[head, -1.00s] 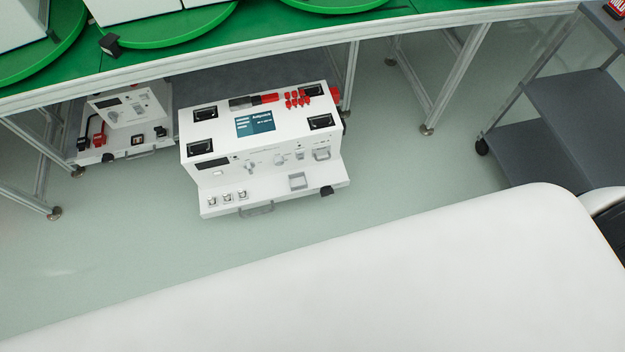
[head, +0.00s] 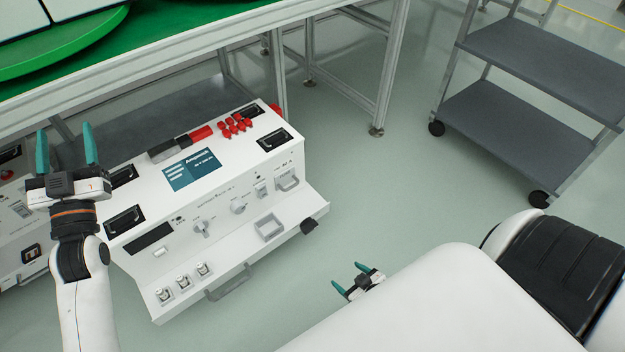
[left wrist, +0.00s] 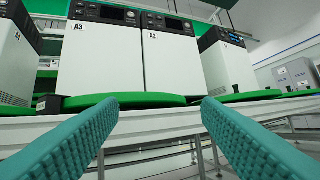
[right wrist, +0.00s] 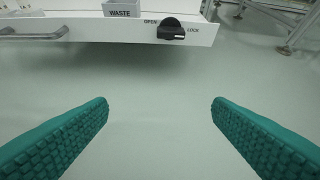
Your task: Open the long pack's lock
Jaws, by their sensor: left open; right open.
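The long white pack (head: 225,225) stands on the floor, partly under the table, with a screen, sockets and a low front ledge. A black lock knob (head: 308,226) sits at the ledge's right end. In the right wrist view the knob (right wrist: 171,30) is between the words OPEN and LOCK, its grip pointing towards LOCK. My right gripper (head: 351,276) is open and empty, low in front of the knob and apart from it. My left gripper (head: 66,148) is open and empty, above the pack's left end; its wrist view faces the table.
A second white unit (head: 22,215) stands at the left, partly hidden by my left arm. The table (head: 170,65) with green turntables is above and behind. A grey trolley (head: 550,70) stands at the right. The floor (head: 370,190) right of the pack is clear.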

